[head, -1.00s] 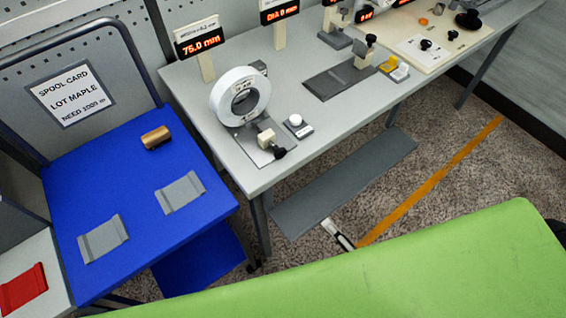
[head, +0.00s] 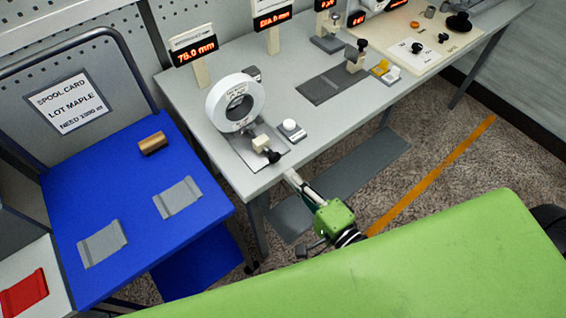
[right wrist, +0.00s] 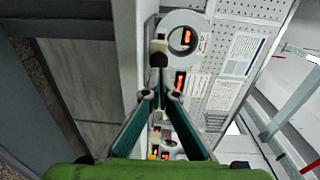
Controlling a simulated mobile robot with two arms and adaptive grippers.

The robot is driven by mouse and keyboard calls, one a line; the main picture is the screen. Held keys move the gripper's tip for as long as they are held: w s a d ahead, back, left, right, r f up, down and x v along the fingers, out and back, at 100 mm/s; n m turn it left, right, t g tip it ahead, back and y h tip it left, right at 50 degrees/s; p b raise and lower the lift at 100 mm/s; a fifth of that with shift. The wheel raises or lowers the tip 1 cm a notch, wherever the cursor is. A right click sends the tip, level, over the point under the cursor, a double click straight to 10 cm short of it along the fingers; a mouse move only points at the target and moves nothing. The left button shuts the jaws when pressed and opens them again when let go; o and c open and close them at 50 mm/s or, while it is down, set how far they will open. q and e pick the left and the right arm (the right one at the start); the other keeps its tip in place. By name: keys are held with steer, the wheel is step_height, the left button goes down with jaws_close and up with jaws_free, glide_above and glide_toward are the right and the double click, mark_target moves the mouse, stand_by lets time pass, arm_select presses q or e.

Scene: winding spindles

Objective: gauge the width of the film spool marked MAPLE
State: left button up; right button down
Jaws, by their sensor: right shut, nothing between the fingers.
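A white ring-shaped spool (head: 216,104) stands upright on a gauge with a grey base plate (head: 246,152) at the near left of the bench; its print is too small to read. The gauge has a cream block with a black knob (head: 272,157). Its orange display (head: 195,52) reads about 78.0 mm, the digits slightly unclear. My right gripper (head: 289,174) is shut and empty, just off the bench's front edge, near the knob. In the right wrist view, the shut fingertips (right wrist: 159,76) point towards the spool (right wrist: 180,17). My left gripper is not in view.
A blue cart (head: 140,205) holds a brown cylinder (head: 153,143), two grey pads and a card (head: 68,102) reading LOT MAPLE. A white button (head: 290,126) sits beside the gauge. More gauges stand farther along the bench (head: 300,55). A green surface fills the front.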

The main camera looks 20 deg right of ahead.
mark_target(275, 160)
steer(key=shift+p+x, duration=0.5)
steer(key=shift+x, duration=1.75)
steer(key=shift+x, duration=1.85)
steer(key=shift+s+a, duration=0.1)
steer(key=shift+s, duration=0.15)
